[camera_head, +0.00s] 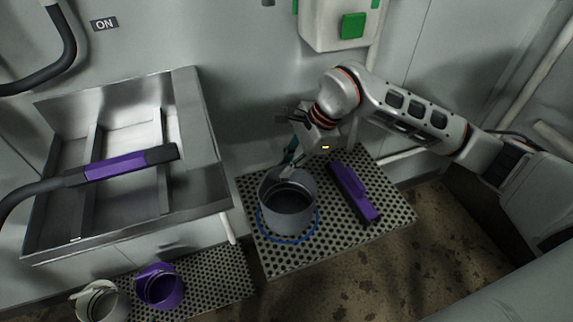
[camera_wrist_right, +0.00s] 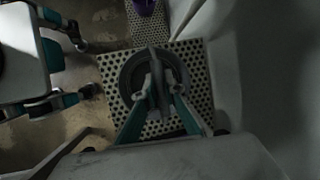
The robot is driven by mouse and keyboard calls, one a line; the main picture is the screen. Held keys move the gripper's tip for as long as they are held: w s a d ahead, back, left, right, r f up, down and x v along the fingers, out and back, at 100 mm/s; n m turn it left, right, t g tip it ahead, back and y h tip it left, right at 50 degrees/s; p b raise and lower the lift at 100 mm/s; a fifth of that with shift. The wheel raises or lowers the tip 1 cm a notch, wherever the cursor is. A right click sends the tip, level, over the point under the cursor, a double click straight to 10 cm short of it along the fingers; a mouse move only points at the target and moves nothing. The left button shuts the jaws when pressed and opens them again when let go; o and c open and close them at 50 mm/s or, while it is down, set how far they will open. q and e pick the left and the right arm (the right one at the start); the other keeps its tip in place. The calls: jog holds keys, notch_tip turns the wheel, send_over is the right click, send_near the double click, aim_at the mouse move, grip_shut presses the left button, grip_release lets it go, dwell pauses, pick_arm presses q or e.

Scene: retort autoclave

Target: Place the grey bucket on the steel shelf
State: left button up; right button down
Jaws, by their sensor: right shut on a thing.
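The grey bucket (camera_head: 290,215) is upright over the perforated steel shelf (camera_head: 380,228), inside a blue ring (camera_head: 311,233) on that shelf. Whether its base touches the shelf cannot be told. My right gripper (camera_head: 287,170) is at the bucket's back rim, shut on it. In the right wrist view the gripper's teal-sided fingers (camera_wrist_right: 158,88) meet at the bucket (camera_wrist_right: 132,72), with the perforated shelf (camera_wrist_right: 198,62) around it.
A purple-and-black tool (camera_head: 353,190) lies on the shelf right of the bucket. A steel sink (camera_head: 215,185) with a purple-handled hose (camera_head: 128,163) across it stands left. A purple bucket (camera_head: 160,288) and a whitish bucket (camera_head: 102,302) stand lower left. A green-buttoned box (camera_head: 340,20) hangs behind.

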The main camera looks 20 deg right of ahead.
jog(key=shift+f, duration=0.15)
jog(key=c, duration=2.1)
grip_release()
jog(key=shift+c, duration=0.2)
jog(key=p+v, duration=0.1)
jog(key=v, duration=1.1)
jog(key=shift+p, duration=0.35)
